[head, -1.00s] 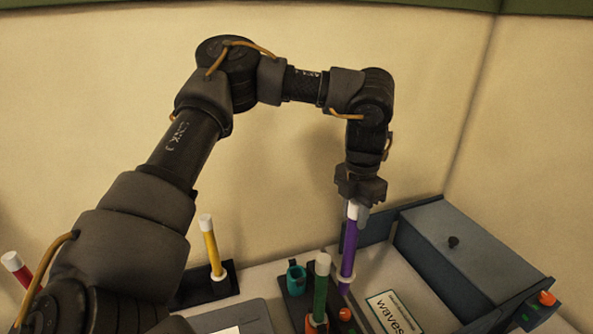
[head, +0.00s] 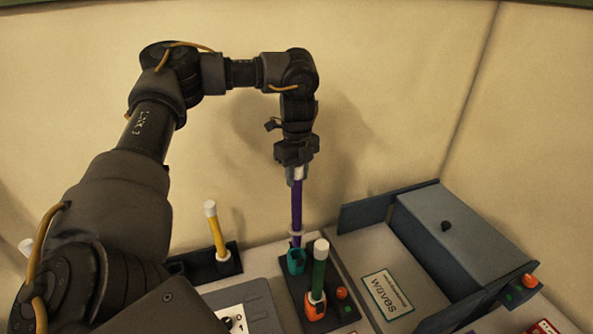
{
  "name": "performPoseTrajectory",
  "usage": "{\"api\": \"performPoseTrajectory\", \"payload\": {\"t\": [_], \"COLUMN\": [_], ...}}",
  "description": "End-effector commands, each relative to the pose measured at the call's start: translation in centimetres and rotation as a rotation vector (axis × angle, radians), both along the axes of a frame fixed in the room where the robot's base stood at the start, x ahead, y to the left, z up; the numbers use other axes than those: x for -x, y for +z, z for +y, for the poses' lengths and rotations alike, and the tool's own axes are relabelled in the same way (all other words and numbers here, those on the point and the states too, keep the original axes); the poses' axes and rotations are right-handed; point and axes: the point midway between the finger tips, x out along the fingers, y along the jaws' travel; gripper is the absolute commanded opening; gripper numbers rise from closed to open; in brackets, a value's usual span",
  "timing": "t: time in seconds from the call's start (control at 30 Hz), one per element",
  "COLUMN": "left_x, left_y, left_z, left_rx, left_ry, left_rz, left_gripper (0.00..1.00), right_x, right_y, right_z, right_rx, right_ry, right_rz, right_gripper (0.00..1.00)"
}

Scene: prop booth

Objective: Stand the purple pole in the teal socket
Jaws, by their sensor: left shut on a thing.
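My left gripper (head: 296,168) points down and is shut on the white upper end of the purple pole (head: 297,205). The pole hangs upright, with a white collar near its lower end. The teal socket (head: 295,262) is on a dark base (head: 293,291). The pole's lower tip shows right at the socket's upper back rim in the head view; I cannot tell whether it is above, behind or just entering it. My right gripper is not in view.
A green pole (head: 319,272) stands in an orange socket (head: 315,309) close to the right. A yellow pole (head: 216,233) stands at left in a dark holder.

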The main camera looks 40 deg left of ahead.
Motion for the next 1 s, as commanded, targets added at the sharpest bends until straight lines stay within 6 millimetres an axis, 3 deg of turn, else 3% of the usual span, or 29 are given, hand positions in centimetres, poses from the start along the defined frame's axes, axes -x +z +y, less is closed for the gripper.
{"api": "performPoseTrajectory", "payload": {"t": [0.4, 1.0], "left_x": [0.0, 0.0], "left_y": [-2.6, -2.8], "left_z": [0.0, 0.0], "left_rx": [0.001, 0.000], "left_ry": [-0.002, -0.003], "left_rz": [0.001, 0.000], "left_gripper": [0.00, 0.00], "right_x": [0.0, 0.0], "right_y": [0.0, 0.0], "right_z": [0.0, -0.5], "right_rx": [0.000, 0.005], "right_ry": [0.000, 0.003], "right_rz": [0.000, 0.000], "right_gripper": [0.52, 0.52]}}
